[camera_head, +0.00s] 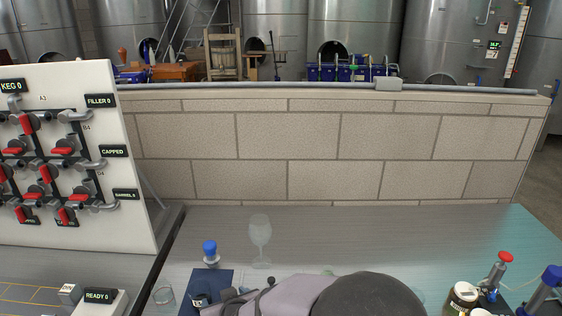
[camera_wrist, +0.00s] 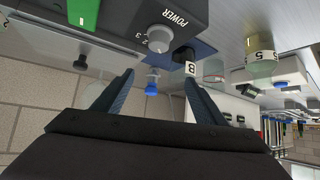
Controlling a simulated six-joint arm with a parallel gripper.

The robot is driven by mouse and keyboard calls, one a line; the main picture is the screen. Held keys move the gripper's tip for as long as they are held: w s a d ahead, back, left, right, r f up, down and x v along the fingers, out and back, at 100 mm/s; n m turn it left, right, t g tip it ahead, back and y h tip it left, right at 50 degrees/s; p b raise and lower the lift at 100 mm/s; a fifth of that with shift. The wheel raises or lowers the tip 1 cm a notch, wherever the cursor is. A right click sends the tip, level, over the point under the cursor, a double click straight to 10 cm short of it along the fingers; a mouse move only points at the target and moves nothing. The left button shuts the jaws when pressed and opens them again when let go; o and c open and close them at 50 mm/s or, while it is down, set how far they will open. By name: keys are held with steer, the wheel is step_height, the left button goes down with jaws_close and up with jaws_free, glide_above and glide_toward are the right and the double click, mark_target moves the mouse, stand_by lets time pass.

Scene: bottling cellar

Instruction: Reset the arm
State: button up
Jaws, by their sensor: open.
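My gripper (camera_wrist: 158,88) is open, its two dark fingers apart with nothing seen held between them. In the wrist view a blue-capped piece (camera_wrist: 152,86) shows in the gap between the fingers, apparently beyond them. In the head view my arm reaches in low across the front of the bench, and the gripper end lies around the blue mat (camera_head: 226,278). The fingertips are hard to make out there. The blue-topped stopper (camera_head: 210,249) stands upright at the back of that mat.
A clear wine glass (camera_head: 260,232) stands behind my arm, and a small glass (camera_head: 164,296) is at left. A white valve panel (camera_head: 130,225) stands left. A jar (camera_head: 462,298) and red-topped piece (camera_head: 504,258) are at right. A block wall (camera_head: 290,135) closes the back; the bench's right-middle is clear.

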steer(key=s+d+g, duration=0.1)
steer(key=d, duration=0.2)
steer(key=s+d+r+g, duration=0.1)
steer(key=d, duration=0.3)
steer(key=s+d+n+h+p, duration=0.1)
steer(key=d, duration=0.2)
steer(key=shift+d+r+g, duration=0.2)
steer(key=shift+g, duration=0.2)
steer(key=s+d+f+m+g+h, duration=0.3)
steer(key=s+d+m+g, duration=0.3)
steer(key=s+d, duration=1.2)
step_height(320, 180, down, 9)
steer(key=w+b, duration=0.1)
steer(key=b, duration=0.8)
steer(key=shift+w+d+f, duration=0.15)
steer(key=shift+w+d, duration=0.1)
